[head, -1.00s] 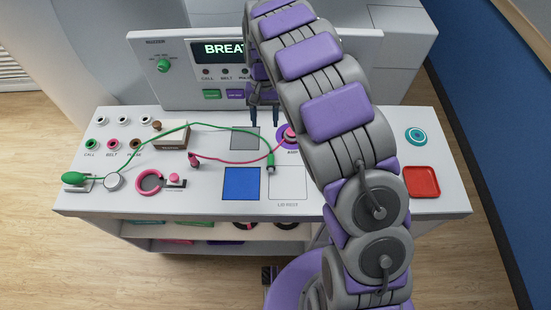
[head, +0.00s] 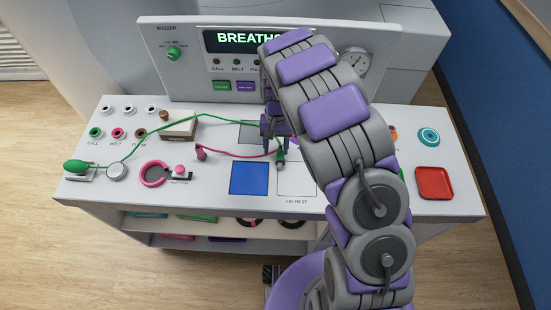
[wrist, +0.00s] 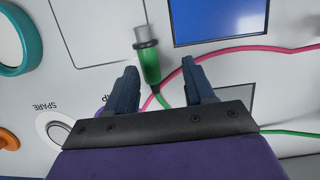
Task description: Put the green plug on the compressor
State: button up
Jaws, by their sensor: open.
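The green plug (wrist: 150,66) with a silver tip lies on the white bench top, at the end of a green cord; it also shows in the head view (head: 280,158). My gripper (wrist: 161,74) is open, with its two dark blue fingers on either side of the plug's green body, nearer the left finger in the wrist view. I cannot tell whether they touch it. In the head view my gripper (head: 276,140) is just behind the plug, partly hidden by my arm. No label in view reads compressor, so I cannot tell which thing it is.
A pink cord (wrist: 240,52) runs close by the plug. A blue square (head: 249,178) lies in front, beside the outlined lid rest (head: 296,185).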

aim_at(279, 154)
jog(key=shift+s+d+f, duration=0.15)
jog(key=shift+d+f, duration=0.3)
jog(key=shift+f, duration=0.2)
jog(key=shift+s+d+f, duration=0.15)
jog(key=shift+d+f, duration=0.3)
jog(key=shift+f, duration=0.15)
jog(key=shift+d+f, duration=0.1)
jog(key=shift+d, duration=0.25)
jog(key=shift+a, duration=0.9)
jog(key=c, duration=0.4)
jog(key=shift+d, duration=0.1)
jog(key=c, duration=0.4)
jog(key=shift+d, duration=0.5)
grip_shut()
